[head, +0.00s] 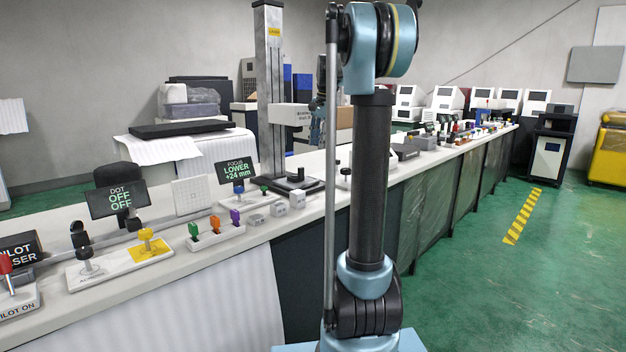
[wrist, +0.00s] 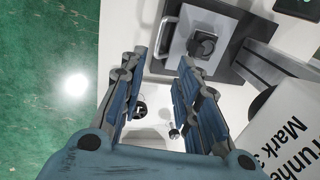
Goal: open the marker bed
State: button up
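The marker's base (wrist: 240,72), a dark plate with a grey block and a black piece (wrist: 202,45) on top, is at the top middle of the wrist view. A silver bar handle (wrist: 164,38) stands at its left side. In the head view the dark base (head: 283,186) sits at the foot of the grey column. My gripper (wrist: 163,62) is open, with nothing between its blue fingers. Its fingertips show just below the handle and block in the picture; I see no clear contact. In the head view my gripper (head: 319,112) is partly hidden behind my arm.
The white marker head (wrist: 285,130) fills the right of the wrist view, close to my right finger. The column (head: 270,90) rises behind the base. Small knobs lie beneath my fingers. A lever panel (head: 215,237) and a "LOWER +24 mm" display (head: 237,170) stand along the bench.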

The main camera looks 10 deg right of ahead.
aim_at(314, 182)
jog(key=f, duration=0.5)
jog(key=w+a+f, duration=0.1)
jog(key=f, duration=0.4)
jog(key=w+f, duration=0.1)
jog(key=f, duration=0.4)
jog(key=shift+a, duration=0.35)
jog(key=shift+c, duration=0.2)
grip_shut()
